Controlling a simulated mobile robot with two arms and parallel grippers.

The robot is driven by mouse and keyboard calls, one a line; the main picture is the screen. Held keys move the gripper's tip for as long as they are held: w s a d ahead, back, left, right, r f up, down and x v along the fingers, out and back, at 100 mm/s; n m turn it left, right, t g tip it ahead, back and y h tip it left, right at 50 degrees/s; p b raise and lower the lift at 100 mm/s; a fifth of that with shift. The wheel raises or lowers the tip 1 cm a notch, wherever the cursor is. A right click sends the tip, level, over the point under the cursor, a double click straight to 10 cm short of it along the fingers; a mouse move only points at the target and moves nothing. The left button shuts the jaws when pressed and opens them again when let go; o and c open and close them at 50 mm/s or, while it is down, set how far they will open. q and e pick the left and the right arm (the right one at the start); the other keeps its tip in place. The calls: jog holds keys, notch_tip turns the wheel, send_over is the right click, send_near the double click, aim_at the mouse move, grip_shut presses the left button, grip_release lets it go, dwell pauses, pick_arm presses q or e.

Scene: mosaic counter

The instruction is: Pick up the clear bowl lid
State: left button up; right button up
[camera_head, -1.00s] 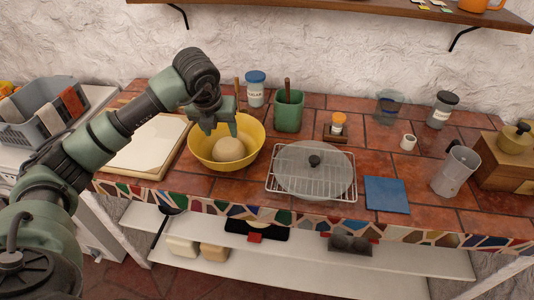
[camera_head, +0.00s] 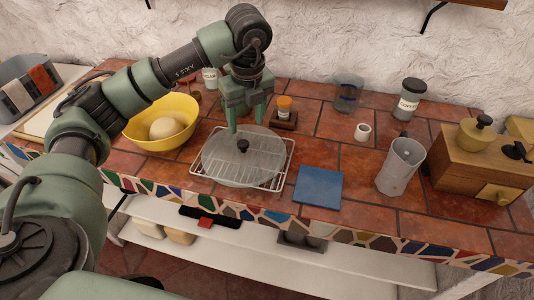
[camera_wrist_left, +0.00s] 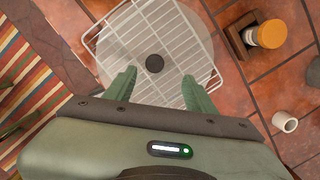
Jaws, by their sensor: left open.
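The clear bowl lid (camera_head: 222,158) is a round see-through disc with a dark knob (camera_head: 243,146). It lies on a white wire rack (camera_head: 281,172) on the tiled counter. My left gripper (camera_head: 246,128) is open and points down above the lid, near the knob. In the left wrist view the lid (camera_wrist_left: 180,45) lies ahead of the fingers, and the knob (camera_wrist_left: 154,64) shows between and just beyond the two open fingertips (camera_wrist_left: 160,82). Nothing is between the fingers. My right gripper is not in view.
A yellow bowl (camera_head: 140,135) with dough stands left of the rack. A blue square (camera_head: 318,187) lies to its right. An orange-capped jar (camera_head: 284,108) stands behind on a small wooden base. A metal pot (camera_head: 400,167) and wooden grinder box (camera_head: 470,165) stand farther right.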

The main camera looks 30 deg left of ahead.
aim_at(243, 143)
pick_arm(q)
jog(key=shift+s+a+f, duration=0.1)
jog(key=shift+a+f, duration=0.1)
jog(key=shift+f, duration=0.2)
jog(key=f, duration=0.1)
jog(key=f+p, duration=0.1)
jog(key=a, duration=0.1)
jog(key=shift+s+a+f, duration=0.1)
jog(key=shift+s+f, duration=0.15)
jog(key=shift+f, duration=0.15)
jog(key=f, duration=0.1)
jog(key=f+p, duration=0.1)
jog(key=f, duration=0.1)
jog(key=shift+w+d+f+p, duration=0.2)
jog(key=shift+f+p, duration=0.05)
jog(key=shift+p, duration=0.05)
jog(key=shift+a+f, duration=0.15)
jog(key=shift+f, duration=0.1)
grip_shut()
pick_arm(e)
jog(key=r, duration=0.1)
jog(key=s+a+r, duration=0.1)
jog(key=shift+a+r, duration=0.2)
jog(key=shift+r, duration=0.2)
